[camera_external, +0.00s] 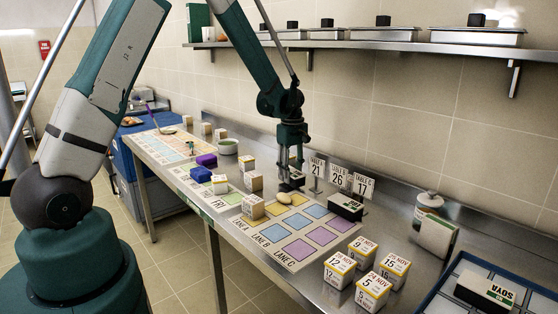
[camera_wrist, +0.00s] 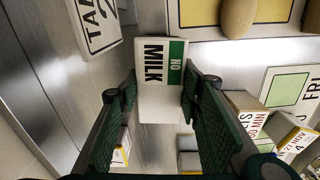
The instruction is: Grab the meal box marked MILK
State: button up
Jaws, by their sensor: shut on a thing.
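The meal box marked NO MILK (camera_wrist: 155,62), white with a green NO label, sits between the two green fingers of my gripper (camera_wrist: 160,92) in the wrist view. My gripper is shut on it. In the external view my gripper (camera_external: 291,168) points down behind the lane mat, with a dark box end (camera_external: 291,185) below the fingers. I cannot tell from there whether the box touches the table.
The lane mat (camera_external: 268,258) has coloured squares. Standing number cards (camera_external: 338,179) are just right of the gripper. A black-and-white box (camera_external: 346,207) stands at the mat's right edge. Several dated boxes (camera_external: 363,249) stand in front. A blue tray (camera_external: 436,300) holds another box. A shelf (camera_external: 400,46) runs above.

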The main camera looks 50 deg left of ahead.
notch_tip(320, 180, up, 14)
jog(key=s, duration=0.1)
dwell(0.5)
jog(key=shift+s+f, duration=0.1)
